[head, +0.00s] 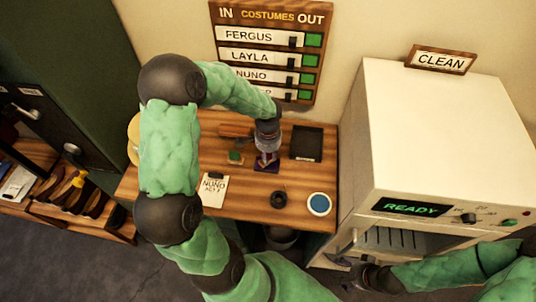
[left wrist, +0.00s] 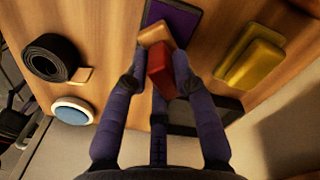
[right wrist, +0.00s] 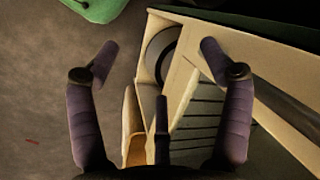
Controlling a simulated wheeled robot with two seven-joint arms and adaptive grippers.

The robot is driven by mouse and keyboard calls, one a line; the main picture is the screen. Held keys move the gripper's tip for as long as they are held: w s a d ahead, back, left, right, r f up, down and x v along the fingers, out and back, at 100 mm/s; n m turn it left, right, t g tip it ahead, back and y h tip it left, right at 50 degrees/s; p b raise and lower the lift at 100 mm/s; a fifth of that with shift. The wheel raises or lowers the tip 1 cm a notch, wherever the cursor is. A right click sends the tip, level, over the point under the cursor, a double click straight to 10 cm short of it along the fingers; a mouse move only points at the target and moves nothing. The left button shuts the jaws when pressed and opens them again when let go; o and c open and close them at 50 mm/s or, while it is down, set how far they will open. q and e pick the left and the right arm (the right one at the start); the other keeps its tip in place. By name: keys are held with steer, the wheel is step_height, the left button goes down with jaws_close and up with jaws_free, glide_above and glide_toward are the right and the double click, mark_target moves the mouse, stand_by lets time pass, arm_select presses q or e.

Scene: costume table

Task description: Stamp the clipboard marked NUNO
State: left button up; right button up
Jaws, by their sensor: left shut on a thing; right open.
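The clipboard (head: 214,191) with a sheet reading NUNO lies on the wooden table, at its front left in the head view. My left gripper (head: 267,153) is to the right of the clipboard, over a purple pad (head: 273,168). In the left wrist view it is shut on a stamp with a red handle (left wrist: 160,70) and a pale wooden block (left wrist: 154,35). The block is at the purple pad (left wrist: 186,22); I cannot tell whether they touch. My right gripper (right wrist: 157,60) is open and empty by the cream machine.
A dark tray (head: 306,143), a yellow-green block (head: 235,158), a black tape roll (head: 279,198) and a blue-topped round tin (head: 318,204) are on the table. The cream machine (head: 425,130) with a READY display stands right. A COSTUMES board (head: 268,45) hangs behind.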

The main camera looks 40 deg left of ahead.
arm_select(q)
steer(key=shift+f+b, duration=0.45)
steer(key=shift+f, duration=0.15)
arm_select(e)
steer(key=shift+f, duration=0.4)
stand_by(1.2)
arm_select(q)
steer(key=shift+r, duration=0.15)
arm_select(e)
steer(key=shift+r, duration=0.1)
arm_select(q)
steer(key=shift+r+p, duration=2.7)
steer(key=shift+r, duration=0.75)
arm_select(e)
step_height(320, 180, up, 5)
steer(key=shift+r, duration=0.1)
arm_select(q)
steer(key=shift+f, duration=0.1)
